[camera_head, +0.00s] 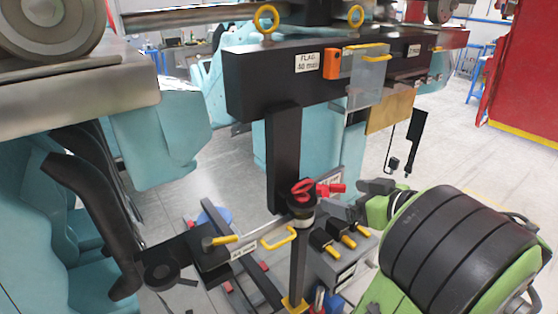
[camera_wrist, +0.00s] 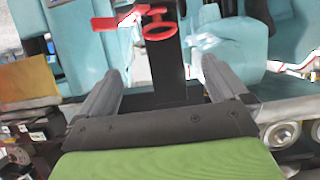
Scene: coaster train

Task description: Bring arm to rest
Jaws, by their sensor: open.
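My gripper (camera_head: 352,200) is at the end of my green and black arm, low and right of centre in the head view. In the wrist view my gripper (camera_wrist: 160,68) has its two grey fingers spread apart with nothing held between them. A red handle (camera_head: 318,189) on top of a dark round fitting is just left of my gripper in the head view. The red handle (camera_wrist: 152,24) shows beyond the fingers in the wrist view, in front of a black post (camera_wrist: 165,65). I cannot tell how close the fingertips are to it.
A black beam (camera_head: 275,77) with yellow rings and an orange block spans above my gripper. A box with black-and-yellow plugs (camera_head: 333,243) is below it. Teal seats (camera_head: 160,140) stand at left. A red panel (camera_head: 522,75) is at right. Bare floor (camera_head: 455,145) shows between beam and panel.

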